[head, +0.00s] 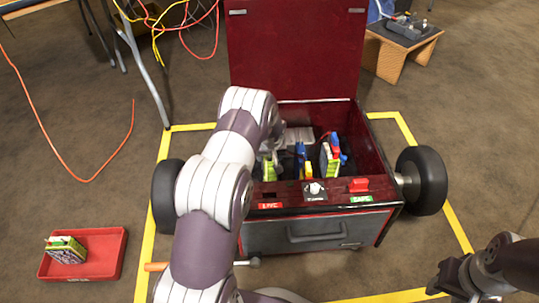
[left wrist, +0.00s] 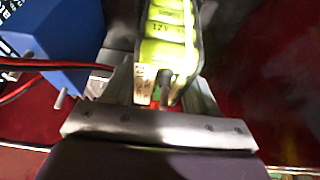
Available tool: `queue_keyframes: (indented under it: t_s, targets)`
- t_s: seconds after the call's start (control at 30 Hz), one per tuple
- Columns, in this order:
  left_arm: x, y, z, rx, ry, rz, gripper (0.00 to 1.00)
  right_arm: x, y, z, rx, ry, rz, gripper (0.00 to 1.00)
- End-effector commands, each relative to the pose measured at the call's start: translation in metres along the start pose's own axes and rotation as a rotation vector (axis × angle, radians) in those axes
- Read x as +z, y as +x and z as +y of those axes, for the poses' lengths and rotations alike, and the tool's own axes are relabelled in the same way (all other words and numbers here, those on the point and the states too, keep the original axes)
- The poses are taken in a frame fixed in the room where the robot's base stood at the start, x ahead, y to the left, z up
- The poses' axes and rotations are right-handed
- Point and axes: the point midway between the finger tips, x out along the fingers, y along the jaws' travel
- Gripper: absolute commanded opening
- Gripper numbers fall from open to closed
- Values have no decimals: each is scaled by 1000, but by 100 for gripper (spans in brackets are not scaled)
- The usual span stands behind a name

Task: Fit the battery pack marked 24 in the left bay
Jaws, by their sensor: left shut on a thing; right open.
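My left gripper (head: 268,150) is inside the open red box (head: 375,140), at its left part, and is shut on a yellow-green battery pack (head: 269,170). The pack also shows lit up between the fingers in the left wrist view (left wrist: 168,45); I cannot tell its full marking or whether it is seated. Another pack (head: 327,163) stands in the right part of the box. My right gripper (head: 440,285) is open and empty over the floor.
A red tray (head: 110,258) at left holds a pack (head: 66,249). Wheels (head: 422,181) flank the box. Its lid (head: 295,50) stands open behind. Yellow tape (head: 458,230) surrounds it.

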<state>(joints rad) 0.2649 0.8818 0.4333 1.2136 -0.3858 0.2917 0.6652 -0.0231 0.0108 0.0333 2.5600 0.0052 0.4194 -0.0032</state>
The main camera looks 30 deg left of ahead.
Motion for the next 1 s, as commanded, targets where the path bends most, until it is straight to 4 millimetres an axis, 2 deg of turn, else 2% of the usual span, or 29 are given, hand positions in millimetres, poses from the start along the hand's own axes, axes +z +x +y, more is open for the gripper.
queue_keyframes:
  t_s: [0.1,0.13,0.2,0.23,0.47,0.57,0.8,1.0]
  targets:
    - [-2,0,1,2,0,7,0,0,2,0,0,0,0,44]
    - [-2,0,1,2,-1,7,61,0,2,0,0,0,0,44]
    - [-2,0,1,2,0,7,84,0,1,0,0,0,0,44]
    - [-2,0,1,2,0,6,87,0,1,0,0,0,0,44]
    - [3,3,0,-2,0,-4,87,0,2,0,0,0,0,44]
    - [1,-6,0,-1,0,-2,87,0,-4,0,0,0,0,44]
    - [-3,-71,0,1,2,2,87,-5,-44,0,0,0,0,44]
    - [-2,-114,0,1,0,2,87,-8,-65,0,0,0,0,44]
